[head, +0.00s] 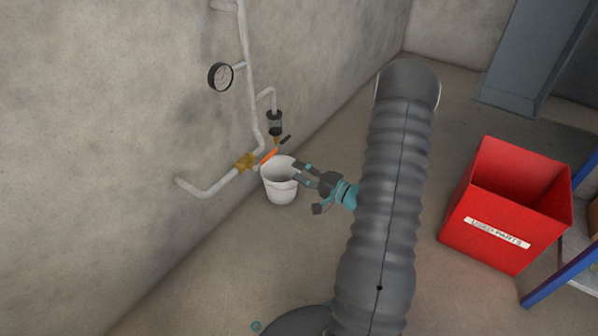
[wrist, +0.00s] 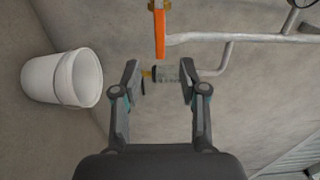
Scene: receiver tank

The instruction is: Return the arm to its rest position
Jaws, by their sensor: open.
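My gripper (head: 304,173) is open and empty. In the head view it is at the right side of the white bucket (head: 281,187), near its rim. In the wrist view my gripper (wrist: 160,82) shows its two fingers spread apart. Beyond them are an orange valve handle (wrist: 159,34) and pale pipes (wrist: 250,38). The white bucket (wrist: 62,79) shows at the left. My grey-sleeved arm crosses the middle of the head view and hides part of the floor and wall base.
A pressure gauge (head: 220,76) and pipework (head: 247,95) are on the concrete wall, with a brass valve (head: 246,162) low down. A red bin (head: 507,210) stands on the floor at right beside a blue-framed shelf (head: 560,278). A grey metal column (head: 535,55) stands behind.

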